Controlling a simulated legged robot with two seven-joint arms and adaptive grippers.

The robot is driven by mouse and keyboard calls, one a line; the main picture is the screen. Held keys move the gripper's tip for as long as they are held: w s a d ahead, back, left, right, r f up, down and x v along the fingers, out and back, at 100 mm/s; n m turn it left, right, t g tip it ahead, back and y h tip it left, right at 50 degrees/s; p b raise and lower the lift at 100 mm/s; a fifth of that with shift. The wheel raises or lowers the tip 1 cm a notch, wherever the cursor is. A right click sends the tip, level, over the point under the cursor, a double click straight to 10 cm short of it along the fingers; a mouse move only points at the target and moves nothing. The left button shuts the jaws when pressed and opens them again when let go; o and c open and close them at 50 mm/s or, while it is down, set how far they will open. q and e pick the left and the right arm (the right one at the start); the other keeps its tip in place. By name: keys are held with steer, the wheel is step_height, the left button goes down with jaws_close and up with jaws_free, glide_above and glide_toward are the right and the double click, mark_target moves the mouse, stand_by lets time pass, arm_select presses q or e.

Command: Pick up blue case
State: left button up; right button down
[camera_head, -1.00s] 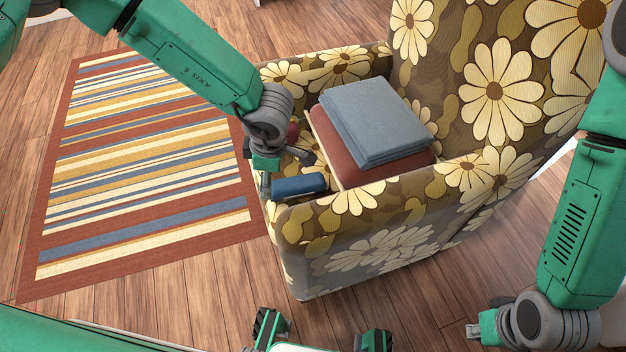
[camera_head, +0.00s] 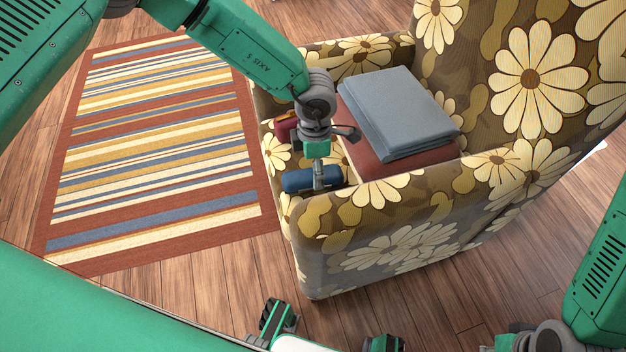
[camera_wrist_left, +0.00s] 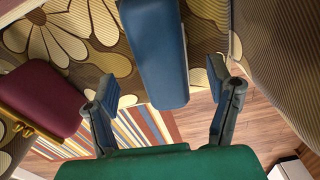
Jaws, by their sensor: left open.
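The blue case (camera_head: 298,181) lies on the front part of the flowered armchair's seat, beside the near armrest. It also shows in the left wrist view (camera_wrist_left: 160,52), its near end reaching between my fingers. My left gripper (camera_head: 320,182) is over the case, pointing down. In the left wrist view my left gripper (camera_wrist_left: 162,82) is open, one finger on each side of the case's end, with gaps to both. In the head view the wrist hides part of the case. My right arm's wrist (camera_head: 550,336) is at the bottom right edge; its fingers cannot be made out.
A burgundy case (camera_head: 287,128) with a gold clasp lies on the seat beyond the blue case. Folded grey-blue cloth (camera_head: 395,110) rests on a red-brown cushion (camera_head: 385,168). The armchair's armrest (camera_head: 400,200) rises close by. A striped rug (camera_head: 150,150) covers the floor at left.

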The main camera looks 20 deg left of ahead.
mark_target(312, 174)
arm_select(q)
steer(key=f, duration=0.1)
steer(key=f+b, duration=0.1)
steer(key=f, duration=0.1)
steer(key=f+b, duration=0.1)
steer(key=f, duration=0.1)
steer(key=shift+s+a, duration=0.1)
steer(key=shift+a, duration=0.15)
steer(key=shift+d+r, duration=0.1)
steer(key=shift+r, duration=0.05)
steer(key=shift+c, duration=1.2)
steer(key=c, duration=1.1)
step_height(312, 174, up, 10)
steer(key=p, duration=0.4)
